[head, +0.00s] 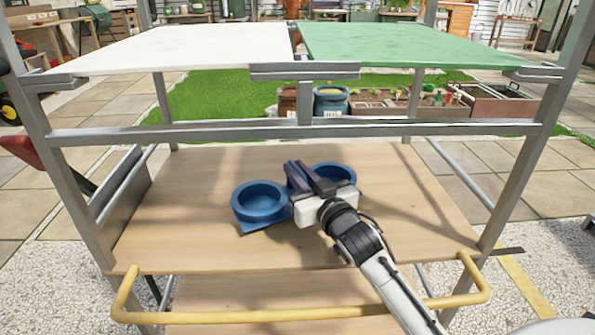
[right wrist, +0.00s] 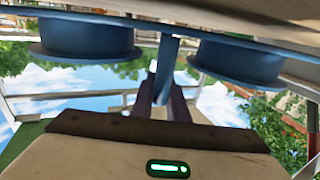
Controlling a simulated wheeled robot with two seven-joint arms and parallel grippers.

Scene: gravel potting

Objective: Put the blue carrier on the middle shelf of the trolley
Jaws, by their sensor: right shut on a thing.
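The blue carrier (head: 260,213), with two round cups and a flat base, is over the wooden middle shelf (head: 190,190) of the trolley (head: 75,195), near the shelf's centre. My right gripper (head: 302,178) reaches in from the front right and is shut on the carrier's upright middle part, between the cups. The right cup is partly hidden by the gripper. The upside-down right wrist view shows the blue upright (right wrist: 166,65) between the dark fingers (right wrist: 163,98). The carrier looks level and close to the board; I cannot tell if it touches. My left gripper is out of view.
The top level holds a white panel (head: 180,46) and a green panel (head: 390,45). Grey posts and a cross rail (head: 210,132) frame the opening. A yellow handle bar (head: 225,318) runs along the front. The shelf is bare on both sides of the carrier.

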